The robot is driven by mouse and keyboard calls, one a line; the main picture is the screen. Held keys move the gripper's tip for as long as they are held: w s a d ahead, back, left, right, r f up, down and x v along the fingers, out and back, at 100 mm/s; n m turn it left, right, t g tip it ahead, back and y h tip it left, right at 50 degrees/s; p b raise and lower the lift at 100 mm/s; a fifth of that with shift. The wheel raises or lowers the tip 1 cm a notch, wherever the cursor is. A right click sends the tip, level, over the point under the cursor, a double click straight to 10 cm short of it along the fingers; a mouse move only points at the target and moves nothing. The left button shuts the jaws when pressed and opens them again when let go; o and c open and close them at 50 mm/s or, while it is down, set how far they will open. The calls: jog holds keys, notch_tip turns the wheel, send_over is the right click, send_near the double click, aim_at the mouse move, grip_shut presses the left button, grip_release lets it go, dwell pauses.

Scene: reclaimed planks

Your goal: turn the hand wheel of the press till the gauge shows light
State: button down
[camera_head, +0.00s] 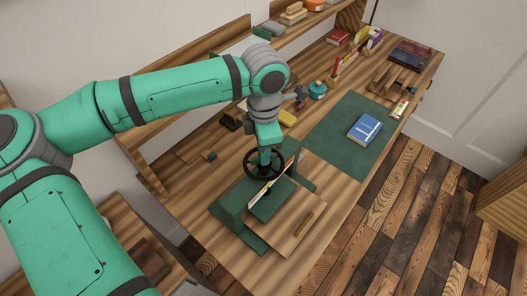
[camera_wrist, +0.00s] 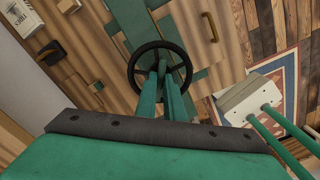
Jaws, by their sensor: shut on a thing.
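The press (camera_head: 228,208) is a dark green frame on the wooden bench, with a black hand wheel (camera_head: 246,170) on top. My gripper (camera_head: 265,158) reaches down to the middle of the wheel. In the wrist view, my gripper's green fingers (camera_wrist: 163,75) are close together at the hub, inside the black wheel rim (camera_wrist: 132,65), and shut on the wheel. They cover most of the hub. A narrow pale strip with red shows beside the press under the wheel; I cannot tell whether it is the gauge, and no reading is legible.
A wooden board (camera_head: 286,238) lies by the press. A blue book (camera_head: 365,128) rests on a green mat (camera_head: 328,140). A teal pot (camera_head: 317,90) and other books stand farther back. A shelf runs along the wall.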

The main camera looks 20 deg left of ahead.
jog(key=c, duration=1.9)
grip_release()
jog(key=shift+o, duration=0.2)
jog(key=shift+r, duration=0.15)
notch_tip(320, 180, up, 11)
jog(key=shift+f, duration=0.2)
